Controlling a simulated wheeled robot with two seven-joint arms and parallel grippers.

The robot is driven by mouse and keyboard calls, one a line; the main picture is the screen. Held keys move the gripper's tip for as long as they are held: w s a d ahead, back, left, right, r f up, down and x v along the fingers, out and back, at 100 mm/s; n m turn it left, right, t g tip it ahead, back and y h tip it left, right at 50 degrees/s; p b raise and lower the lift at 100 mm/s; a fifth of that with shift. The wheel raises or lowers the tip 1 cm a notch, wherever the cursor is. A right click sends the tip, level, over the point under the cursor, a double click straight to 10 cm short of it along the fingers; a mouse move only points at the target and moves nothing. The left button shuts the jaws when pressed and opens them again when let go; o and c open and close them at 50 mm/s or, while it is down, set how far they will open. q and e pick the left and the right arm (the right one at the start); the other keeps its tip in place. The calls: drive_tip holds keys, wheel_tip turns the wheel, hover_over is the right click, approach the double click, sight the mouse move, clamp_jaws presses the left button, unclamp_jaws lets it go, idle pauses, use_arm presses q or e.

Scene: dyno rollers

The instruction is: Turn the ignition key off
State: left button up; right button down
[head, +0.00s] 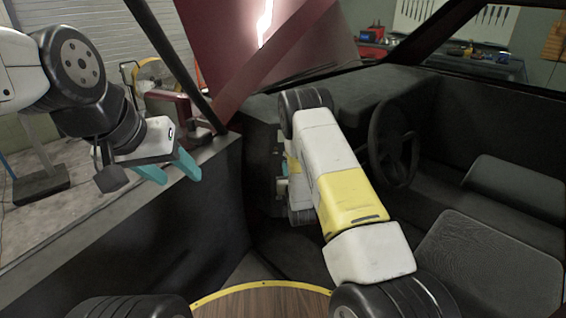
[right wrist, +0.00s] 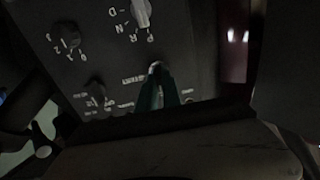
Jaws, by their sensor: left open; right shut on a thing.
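My right gripper (right wrist: 163,92) is at the dark dashboard panel (right wrist: 195,60) in the right wrist view. Its teal fingers are shut on a small grey piece (right wrist: 155,67) at their tips, which seems to be the ignition key. The fingers cover most of it, and I cannot read its turn angle. In the head view the right gripper is mostly hidden behind my forearm at the dashboard, left of the steering wheel. My left gripper (head: 170,170) is open and empty beside the car's door sill at the left.
In the right wrist view a selector knob (right wrist: 141,14) marked D, N, R is above the fingers. A numbered knob (right wrist: 66,41) and a smaller knob (right wrist: 95,89) are to the left. The steering wheel (head: 392,145) and black seats (head: 480,262) are right of my right arm.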

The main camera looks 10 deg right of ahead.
drive_tip(key=shift+n, duration=0.3)
drive_tip(key=c, duration=1.5)
unclamp_jaws()
drive_tip(key=shift+s, duration=0.1)
drive_tip(key=s, duration=0.7)
drive_tip(key=shift+s+d, duration=0.2)
drive_tip(key=shift+s, duration=0.1)
